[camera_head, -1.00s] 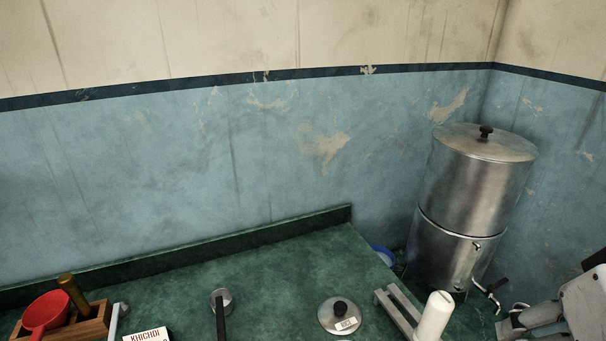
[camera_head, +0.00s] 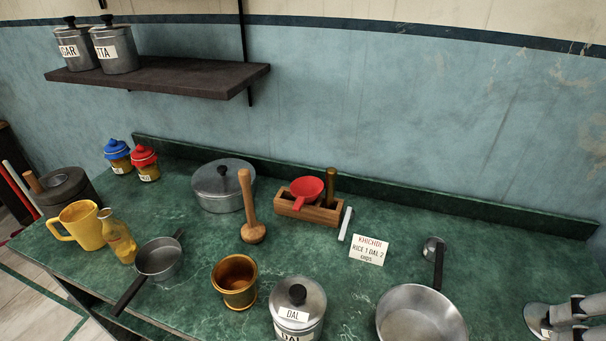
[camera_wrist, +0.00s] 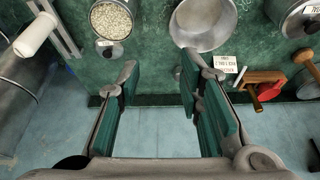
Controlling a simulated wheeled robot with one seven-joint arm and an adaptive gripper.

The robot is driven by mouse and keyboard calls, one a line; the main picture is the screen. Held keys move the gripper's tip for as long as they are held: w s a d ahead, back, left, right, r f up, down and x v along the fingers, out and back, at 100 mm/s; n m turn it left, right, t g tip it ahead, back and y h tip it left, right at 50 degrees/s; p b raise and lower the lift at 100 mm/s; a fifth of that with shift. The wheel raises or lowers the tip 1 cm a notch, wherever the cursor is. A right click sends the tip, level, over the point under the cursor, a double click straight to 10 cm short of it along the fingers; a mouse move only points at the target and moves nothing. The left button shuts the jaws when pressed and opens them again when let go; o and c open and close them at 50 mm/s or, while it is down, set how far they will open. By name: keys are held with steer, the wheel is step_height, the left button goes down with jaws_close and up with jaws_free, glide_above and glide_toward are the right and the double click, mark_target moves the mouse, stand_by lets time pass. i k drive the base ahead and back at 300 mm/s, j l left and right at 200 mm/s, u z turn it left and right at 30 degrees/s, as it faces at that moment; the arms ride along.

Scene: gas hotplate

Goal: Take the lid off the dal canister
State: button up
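The dal canister (camera_head: 297,334) is a steel can with a "DAL" label at the bottom middle of the head view, its lower part cut off. Its steel lid (camera_head: 316,296) with a black knob sits on it and has its own label. In the wrist view, a lidded can that appears to be this canister (camera_wrist: 284,14) is cut off at the top right. My gripper (camera_wrist: 160,78) is open, with nothing between its green-padded fingers, apart from the canister and to its left in that view.
A steel pan (camera_head: 420,318) stands right of the canister and a brass cup (camera_head: 235,281) stands left. A recipe card (camera_head: 369,249), wooden box (camera_head: 318,214) and pestle (camera_head: 248,205) are behind. The wrist view shows an open rice container (camera_wrist: 111,18) and a loose lid (camera_wrist: 108,47).

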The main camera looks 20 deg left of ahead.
mark_target(297, 302)
steer(key=u, duration=1.1)
steer(key=l+u, duration=0.45)
steer(key=k+l+u, duration=0.15)
steer(key=l+u, duration=0.3)
